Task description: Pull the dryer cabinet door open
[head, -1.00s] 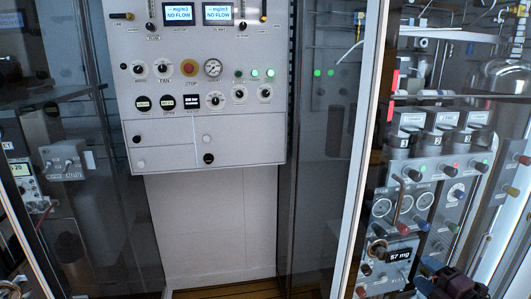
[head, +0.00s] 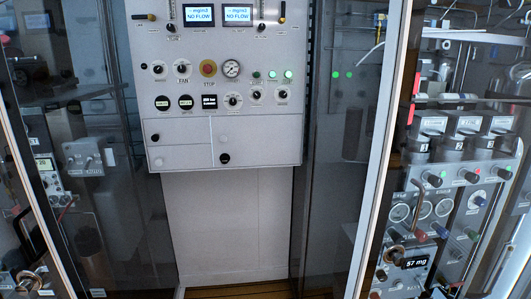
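A light grey control panel (head: 270,135) stands in the middle, with two lit screens reading "NO FLOW", gauges, knobs and a red stop button. Low on it are flat door-like panels (head: 180,152) with small round knobs, one a black knob (head: 225,159); they look shut. A tall pale frame post (head: 385,150) edges a glass pane on the right, and another glass pane (head: 335,200) stands left of it. I cannot tell which of these is the dryer cabinet door. Neither of my grippers is in view.
Behind glass at right is an instrument rack (head: 440,205) with dials, knobs and a "57 mg" display (head: 414,262). At left, dim glass panes show a grey box (head: 82,157) and other instruments. Below the control panel is a bare pale panel (head: 225,225).

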